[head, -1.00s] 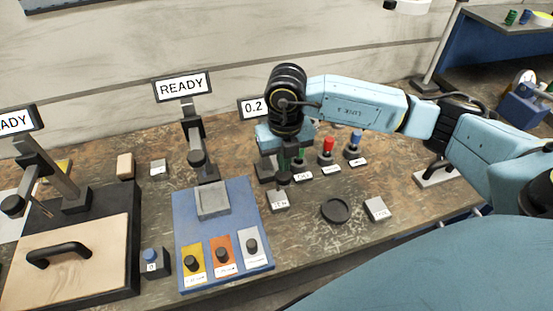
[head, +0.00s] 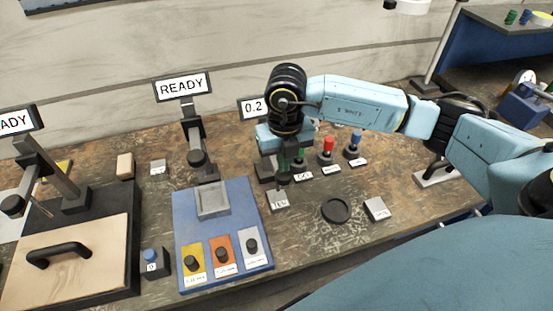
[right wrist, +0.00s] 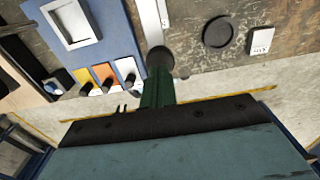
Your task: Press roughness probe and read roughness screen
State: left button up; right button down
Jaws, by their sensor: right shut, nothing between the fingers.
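The roughness screen (head: 251,108) is partly hidden behind my right arm; "0.2" shows on it. My right gripper (head: 284,168) is shut and empty, pointing down over the roughness probe. In the right wrist view its green fingers (right wrist: 158,78) end at the probe's round black top (right wrist: 160,58); I cannot tell if they touch. In the head view the dark probe (head: 283,181) is just below the fingers, above a small grey labelled block (head: 280,201). Its stand is mostly hidden behind the gripper. My left gripper is not in view.
Left of the probe is a blue station (head: 240,213) with a READY screen (head: 183,86) and yellow, orange and white buttons. A red-topped peg (head: 328,144), a blue-topped peg (head: 355,138), a black dish (head: 335,210) and a grey block (head: 376,208) are to the right.

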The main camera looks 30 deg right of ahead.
aim_at(284, 175)
jog(key=shift+f, duration=0.1)
jog(key=shift+f+b, duration=2.65)
jog(key=shift+f, duration=0.55)
jog(key=shift+s, duration=0.1)
jog(key=shift+r+p, duration=0.65)
jog(key=shift+r, duration=0.2)
jog(key=shift+r+p, duration=1.7)
jog(key=shift+r, duration=0.9)
